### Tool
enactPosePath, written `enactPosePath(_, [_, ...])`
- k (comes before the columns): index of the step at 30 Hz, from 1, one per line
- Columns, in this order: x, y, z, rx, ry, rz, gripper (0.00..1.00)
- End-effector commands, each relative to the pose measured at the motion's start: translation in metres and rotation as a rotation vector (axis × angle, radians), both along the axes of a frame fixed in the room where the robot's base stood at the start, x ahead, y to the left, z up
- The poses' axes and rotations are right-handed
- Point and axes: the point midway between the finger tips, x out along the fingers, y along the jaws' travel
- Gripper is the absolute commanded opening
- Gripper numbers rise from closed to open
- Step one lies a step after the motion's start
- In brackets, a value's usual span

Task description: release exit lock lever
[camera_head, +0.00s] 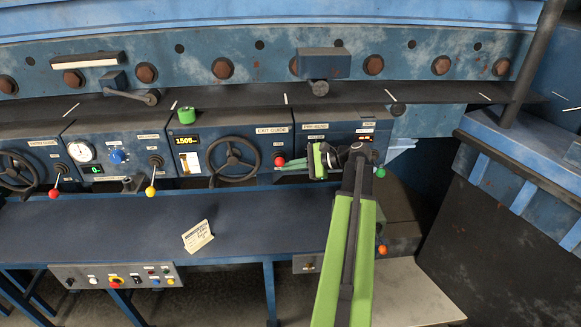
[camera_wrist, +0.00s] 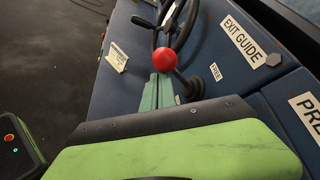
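The exit lock lever has a red ball knob (camera_head: 279,161) and stands at the right of the EXIT GUIDE panel (camera_head: 232,155). In the wrist view the red knob (camera_wrist: 163,59) sits right at the fingertips, with the dark lever base (camera_wrist: 190,90) to their right. My gripper (camera_head: 284,166) reaches in from the right, its green fingers pointing left at the knob. In the wrist view the fingers of my gripper (camera_wrist: 158,82) lie close together. The knob overlaps their tips, so any grip on the stem is hidden.
A black handwheel (camera_head: 233,158) is just left of the knob. The PRE-BEND panel (camera_head: 330,135) lies behind my gripper. A yellow-knobbed lever (camera_head: 150,191) and a green knob (camera_head: 187,116) are farther left. The blue bench shelf (camera_head: 130,225) below is clear except for a paper tag (camera_head: 198,236).

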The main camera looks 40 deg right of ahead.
Motion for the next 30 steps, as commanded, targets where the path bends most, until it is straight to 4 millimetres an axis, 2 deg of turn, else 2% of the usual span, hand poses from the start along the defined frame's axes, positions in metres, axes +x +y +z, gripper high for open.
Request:
enactPosePath(21, [0.002,0.001,0.005,0.004,-0.006,0.003,0.00])
enactPosePath(25, [0.002,-0.001,-0.008,0.003,-0.005,0.004,0.00])
enactPosePath(30, [0.003,-0.005,-0.041,0.002,0.001,0.007,0.00])
